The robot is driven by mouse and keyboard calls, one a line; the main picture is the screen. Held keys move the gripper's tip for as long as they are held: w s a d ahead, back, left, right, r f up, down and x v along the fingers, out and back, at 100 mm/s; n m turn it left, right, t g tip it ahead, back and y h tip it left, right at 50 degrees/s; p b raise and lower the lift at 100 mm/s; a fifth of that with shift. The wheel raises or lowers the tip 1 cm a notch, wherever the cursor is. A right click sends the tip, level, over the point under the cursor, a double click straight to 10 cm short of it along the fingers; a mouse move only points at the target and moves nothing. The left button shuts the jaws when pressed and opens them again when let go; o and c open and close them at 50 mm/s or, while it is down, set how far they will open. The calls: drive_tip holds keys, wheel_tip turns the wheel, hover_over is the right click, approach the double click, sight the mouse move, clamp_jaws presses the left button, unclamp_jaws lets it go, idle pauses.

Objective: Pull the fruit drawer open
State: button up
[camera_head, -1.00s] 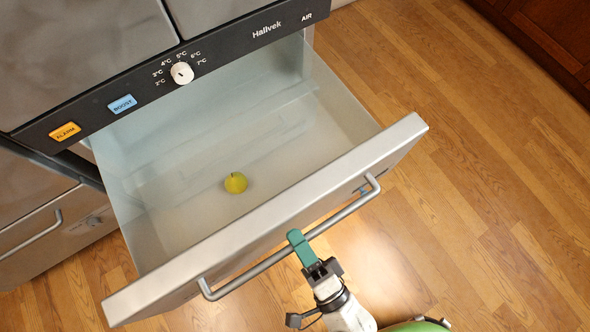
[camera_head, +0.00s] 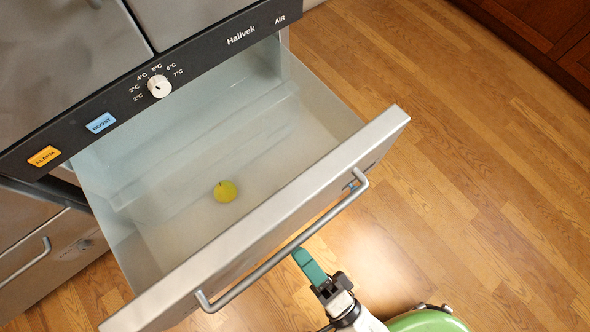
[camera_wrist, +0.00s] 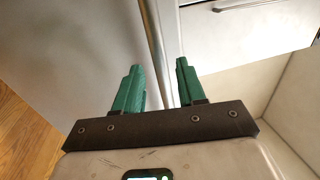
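The fruit drawer (camera_head: 262,232) stands pulled well out of the steel fridge front, its inside open to view. A yellow-green fruit (camera_head: 225,191) lies on its floor. The drawer's long bar handle (camera_head: 270,263) runs along the front panel. My gripper (camera_head: 304,258) is at the outer side of the handle, near its middle. In the wrist view my two green fingers (camera_wrist: 158,78) are apart with nothing clamped between them. The handle bar (camera_wrist: 155,40) runs ahead of the gap between them; I cannot tell whether the tips still straddle it.
A dark control panel (camera_head: 200,60) with a white dial (camera_head: 159,86) sits above the drawer. Another closed steel drawer (camera_head: 40,240) is at the left. Wooden floor (camera_head: 460,200) is clear to the right, with a dark red cabinet (camera_head: 545,35) at the top right.

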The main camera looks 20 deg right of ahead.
drive_tip(key=v, duration=0.7)
drive_tip(key=shift+f, duration=0.1)
idle(0.5)
